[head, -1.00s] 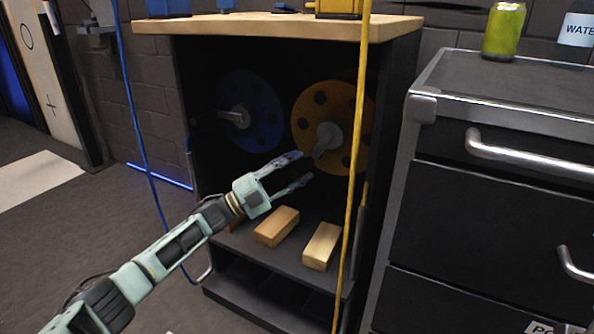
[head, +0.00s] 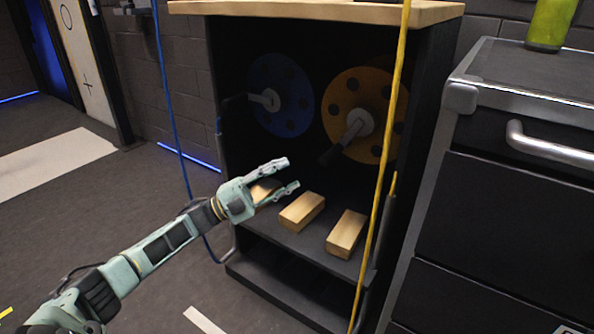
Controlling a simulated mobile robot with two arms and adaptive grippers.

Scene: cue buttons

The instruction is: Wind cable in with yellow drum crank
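The yellow drum (head: 340,95) is in the right half of the dark cabinet's open bay. Its crank has a grey hub and arm (head: 358,125), with a dark handle (head: 331,156) pointing down and left toward me. The yellow cable (head: 386,135) hangs in front of the cabinet's right side and runs down past the lower frame edge. My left gripper (head: 293,174) is open and empty, below and left of the handle and apart from it. My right gripper is not in view.
A blue drum (head: 270,75) with its own crank is left of the yellow one; a blue cable (head: 172,100) hangs at left. Wooden blocks (head: 302,211) (head: 346,232) lie on the shelf below, one partly behind my gripper. A drawer cabinet (head: 480,210) stands right.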

